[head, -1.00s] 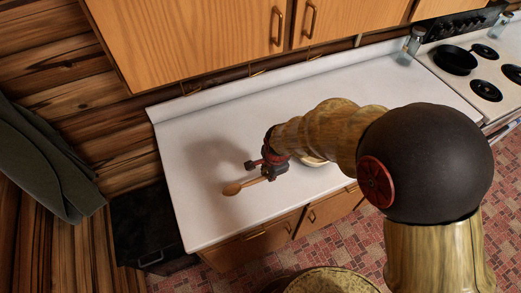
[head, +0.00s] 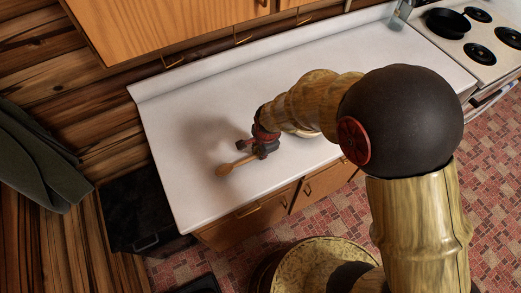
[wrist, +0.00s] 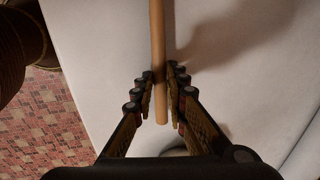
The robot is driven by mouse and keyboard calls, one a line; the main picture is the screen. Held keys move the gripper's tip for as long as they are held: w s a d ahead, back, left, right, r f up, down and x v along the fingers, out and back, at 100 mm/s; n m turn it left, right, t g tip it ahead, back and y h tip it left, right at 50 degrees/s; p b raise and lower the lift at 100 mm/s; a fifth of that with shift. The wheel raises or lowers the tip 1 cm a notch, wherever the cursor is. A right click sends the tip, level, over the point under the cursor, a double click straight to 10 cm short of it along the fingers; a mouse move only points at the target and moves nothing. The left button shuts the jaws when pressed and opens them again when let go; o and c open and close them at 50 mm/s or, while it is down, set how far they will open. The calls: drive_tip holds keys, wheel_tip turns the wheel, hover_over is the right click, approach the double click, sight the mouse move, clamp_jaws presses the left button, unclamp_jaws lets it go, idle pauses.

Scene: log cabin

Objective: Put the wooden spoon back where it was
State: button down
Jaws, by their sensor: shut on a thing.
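The wooden spoon (head: 224,171) is in my gripper (head: 258,151), above the left part of the white counter. Its bowl points left in the head view, towards the counter's left front. In the wrist view, the spoon's handle (wrist: 157,45) runs between the two fingers of my gripper (wrist: 161,76), with its tail end showing between them. The spoon's bowl is out of the wrist view. Shadows fall on the counter beside the gripper; the exact height above it is hard to tell.
The white counter (head: 185,125) is mostly clear. A pale round dish (head: 305,133) is partly hidden behind my arm. A stove with a black pan (head: 447,23) and a glass jar (head: 397,17) stand at upper right. Wooden cupboards (head: 165,25) hang above the counter's back.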

drive_tip(key=shift+f, duration=0.45)
drive_tip(key=c, duration=1.7)
unclamp_jaws()
drive_tip(key=shift+o, duration=1)
drive_tip(key=o, duration=0.6)
drive_tip(key=shift+r, duration=0.1)
drive_tip(key=w+p+v, duration=0.1)
drive_tip(key=p+v, duration=0.4)
drive_tip(key=v, duration=0.2)
drive_tip(key=shift+s+r, duration=0.35)
drive_tip(key=shift+r, duration=0.1)
